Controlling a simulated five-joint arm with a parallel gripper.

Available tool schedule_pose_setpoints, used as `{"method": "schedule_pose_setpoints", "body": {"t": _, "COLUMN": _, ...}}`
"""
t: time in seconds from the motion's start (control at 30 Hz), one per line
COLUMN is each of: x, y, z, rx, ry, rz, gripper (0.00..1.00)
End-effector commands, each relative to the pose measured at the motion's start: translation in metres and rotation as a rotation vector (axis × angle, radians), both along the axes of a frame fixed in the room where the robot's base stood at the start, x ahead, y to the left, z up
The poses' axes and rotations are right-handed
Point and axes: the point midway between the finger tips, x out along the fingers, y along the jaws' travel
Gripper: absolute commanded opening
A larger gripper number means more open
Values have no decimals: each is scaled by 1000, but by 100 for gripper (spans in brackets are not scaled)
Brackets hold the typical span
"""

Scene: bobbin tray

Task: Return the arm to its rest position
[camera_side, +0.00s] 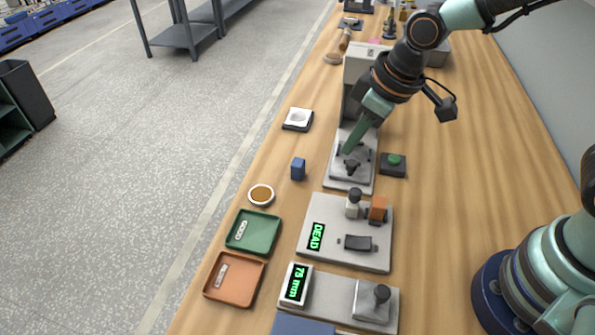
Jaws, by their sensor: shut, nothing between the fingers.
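My gripper (350,150) is at the end of my arm, which reaches in from the upper right. It points down over the grey base of a press-like machine (360,62) and is shut and empty. Its fingertips are close to a dark fixture (352,168) on that base; I cannot tell whether they touch. My own base stands at the lower right.
A green button box (393,163) stands right of the machine. In front are a tester panel reading DEAD (345,262), a gauge reading 75 mm (338,302), a green tray (268,222), an orange tray (250,268) and a blue block (298,169). The right tabletop is mostly clear.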

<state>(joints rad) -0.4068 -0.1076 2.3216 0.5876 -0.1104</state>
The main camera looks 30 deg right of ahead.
Motion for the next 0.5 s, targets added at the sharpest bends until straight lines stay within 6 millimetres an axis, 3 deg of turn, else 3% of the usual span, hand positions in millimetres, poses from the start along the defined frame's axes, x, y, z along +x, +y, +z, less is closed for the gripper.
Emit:
{"method": "schedule_pose_setpoints", "body": {"t": 0.23, "x": 1, "y": -12, "z": 10, "rx": 8, "ry": -13, "rz": -40, "gripper": 0}}
{"method": "schedule_pose_setpoints", "body": {"t": 0.5, "x": -15, "y": -86, "z": 61, "rx": 49, "ry": -83, "rz": -284, "gripper": 0}}
